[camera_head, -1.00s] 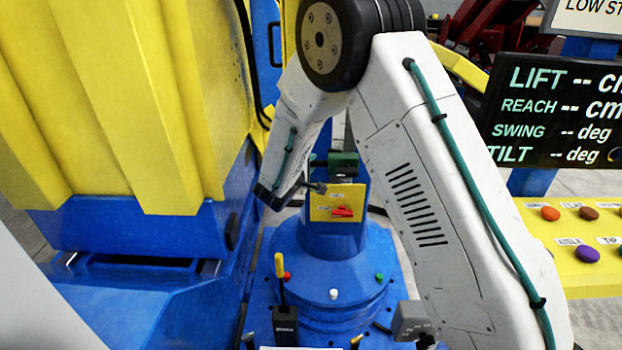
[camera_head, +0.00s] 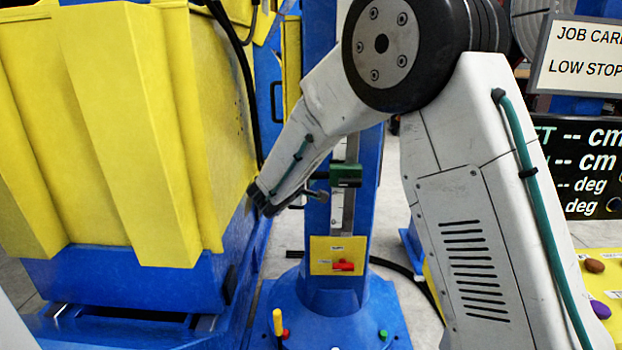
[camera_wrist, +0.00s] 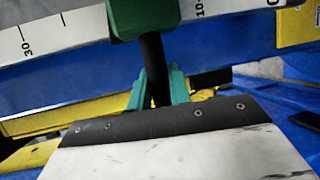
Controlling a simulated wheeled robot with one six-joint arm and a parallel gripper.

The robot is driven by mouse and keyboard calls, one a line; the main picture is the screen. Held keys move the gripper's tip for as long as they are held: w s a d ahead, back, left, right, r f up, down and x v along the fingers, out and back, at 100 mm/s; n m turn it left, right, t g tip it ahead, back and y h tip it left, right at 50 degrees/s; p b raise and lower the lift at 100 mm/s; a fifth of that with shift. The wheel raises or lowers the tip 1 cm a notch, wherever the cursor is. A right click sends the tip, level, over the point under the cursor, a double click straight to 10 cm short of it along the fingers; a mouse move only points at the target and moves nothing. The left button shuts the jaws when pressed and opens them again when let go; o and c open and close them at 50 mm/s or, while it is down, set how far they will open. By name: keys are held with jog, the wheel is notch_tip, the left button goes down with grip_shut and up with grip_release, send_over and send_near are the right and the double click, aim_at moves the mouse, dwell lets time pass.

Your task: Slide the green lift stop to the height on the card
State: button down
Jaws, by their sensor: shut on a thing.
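The green lift stop (camera_head: 346,175) sits on the front of the tall blue column (camera_head: 318,225), beside a pale scale strip (camera_head: 349,148). It also shows at the top of the wrist view (camera_wrist: 143,18), between the printed 30 and 10 marks, with a dark handle (camera_wrist: 153,65) sticking out. My gripper (camera_wrist: 158,88) has its teal fingers closed on either side of that handle. In the head view my arm reaches the stop from the left. The card (camera_head: 590,48) at top right reads "JOB CARD" and "LOW STOP"; its right part is cut off.
A large yellow ribbed body (camera_head: 125,130) stands close on the left. A dark display (camera_head: 590,165) and a yellow button panel (camera_head: 600,275) are at right, partly hidden.

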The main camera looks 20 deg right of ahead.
jog(key=c, duration=1.3)
grip_release()
jog(key=v, duration=0.8)
jog(key=s+d+f+m+g, duration=0.1)
jog(key=s+d+m+g, duration=0.1)
jog(key=s+d+g, duration=0.5)
jog(key=s+d+f+m+g, duration=0.2)
jog(key=s+g, duration=0.1)
jog(key=s, duration=0.8)
jog(key=s+r+m+y, duration=0.2)
jog(key=s+y, duration=0.3)
jog(key=s, duration=0.7)
jog(key=s+r+m+y, duration=0.3)
jog(key=s+m+y, duration=0.1)
jog(key=s, duration=0.8)
jog(key=shift+s+m+g+y, duration=0.3)
jog(key=shift+m+y, duration=0.1)
jog(key=shift+y, duration=0.3)
